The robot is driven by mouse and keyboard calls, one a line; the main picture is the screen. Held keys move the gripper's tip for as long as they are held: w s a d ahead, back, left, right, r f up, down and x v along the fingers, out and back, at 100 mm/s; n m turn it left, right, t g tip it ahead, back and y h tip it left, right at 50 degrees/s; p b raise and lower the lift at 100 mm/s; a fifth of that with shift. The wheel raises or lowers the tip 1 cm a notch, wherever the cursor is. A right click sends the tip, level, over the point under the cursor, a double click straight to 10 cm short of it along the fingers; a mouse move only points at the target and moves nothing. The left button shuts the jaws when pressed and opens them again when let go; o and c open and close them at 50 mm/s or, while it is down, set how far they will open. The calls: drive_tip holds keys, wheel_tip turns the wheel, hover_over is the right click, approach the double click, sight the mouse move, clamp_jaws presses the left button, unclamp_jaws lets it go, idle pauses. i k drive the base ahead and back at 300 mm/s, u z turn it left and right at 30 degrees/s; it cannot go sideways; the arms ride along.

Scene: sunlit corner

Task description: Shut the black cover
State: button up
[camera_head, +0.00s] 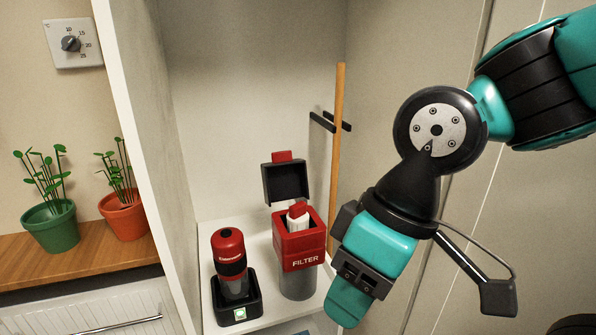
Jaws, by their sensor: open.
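The black cover (286,182) stands raised at the back of a red box marked FILTER (300,256). It has a red tab (282,156) on its top edge. A white and red piece (298,216) shows inside the open box. The red box sits on a grey cylinder on the white shelf. My gripper (352,298) is to the right of the box and nearer to me, pointing down, apart from the cover. It is open and I see nothing held in it. Its fingers are partly hidden by its own body.
A red and black handheld device (231,262) stands in a black base (237,298) left of the box. A wooden pole (337,150) with black hooks stands behind right. The cabinet's left wall (150,150) bounds the space. Potted plants (50,225) stand on a wooden ledge outside it.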

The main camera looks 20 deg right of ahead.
sight(285, 178)
drive_tip(key=k, duration=0.85)
drive_tip(key=u, duration=1.25)
drive_tip(key=i, duration=1.35)
drive_tip(key=z, duration=1.8)
drive_tip(key=i, duration=0.55)
drive_tip(key=z, duration=0.05)
